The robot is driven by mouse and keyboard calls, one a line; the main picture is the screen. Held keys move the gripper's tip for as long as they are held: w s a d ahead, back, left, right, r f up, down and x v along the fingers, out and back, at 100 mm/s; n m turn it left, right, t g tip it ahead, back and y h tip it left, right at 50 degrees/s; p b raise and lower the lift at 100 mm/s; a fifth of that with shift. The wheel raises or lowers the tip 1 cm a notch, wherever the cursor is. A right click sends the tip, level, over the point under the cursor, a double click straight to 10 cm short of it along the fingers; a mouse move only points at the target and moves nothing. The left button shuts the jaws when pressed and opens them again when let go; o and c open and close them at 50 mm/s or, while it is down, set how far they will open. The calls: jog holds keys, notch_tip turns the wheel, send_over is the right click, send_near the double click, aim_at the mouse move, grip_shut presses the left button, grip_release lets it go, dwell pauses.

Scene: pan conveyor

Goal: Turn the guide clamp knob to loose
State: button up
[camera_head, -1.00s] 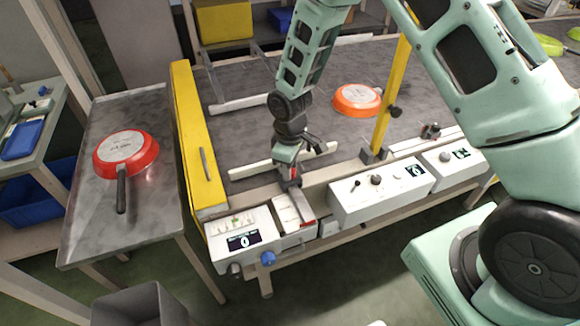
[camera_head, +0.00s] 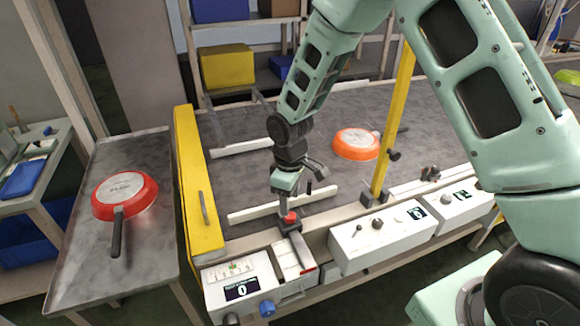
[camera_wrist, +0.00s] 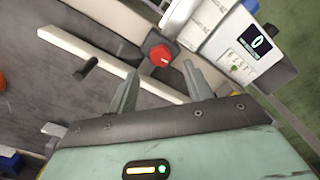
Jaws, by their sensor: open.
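The guide clamp knob is the red knob (camera_head: 291,218) on a dark block at the conveyor's near edge. In the wrist view the red knob (camera_wrist: 160,55) shows a small pale mark on its face. My gripper (camera_head: 284,198) is just above the knob and apart from it. In the wrist view my gripper (camera_wrist: 162,69) is open, with a finger on either side below the knob and nothing between them. A pale guide rail (camera_head: 270,208) lies on the belt behind the knob.
A white control box (camera_head: 225,272) with a display and blue knob (camera_head: 267,308) stands in front at left. Another control box (camera_head: 385,232) is to the right, near a yellow post (camera_head: 391,125). An orange pan (camera_head: 355,144) lies on the belt; a red pan (camera_head: 124,195) on the left table.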

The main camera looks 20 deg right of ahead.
aim_at(290, 215)
notch_tip(290, 215, up, 12)
jog(key=b, duration=0.1)
jog(key=shift+r, duration=0.1)
dwell(0.4)
jog(key=s+a+r, duration=0.2)
jog(key=s+a, duration=0.1)
jog(key=s, duration=0.3)
jog(key=s+a+r, duration=0.2)
jog(key=s+a, duration=0.1)
jog(key=s, duration=0.3)
jog(key=s+m, duration=0.1)
jog(key=s, duration=1.4)
jog(key=shift+d+m+y, duration=0.3)
jog(key=shift+m, duration=0.1)
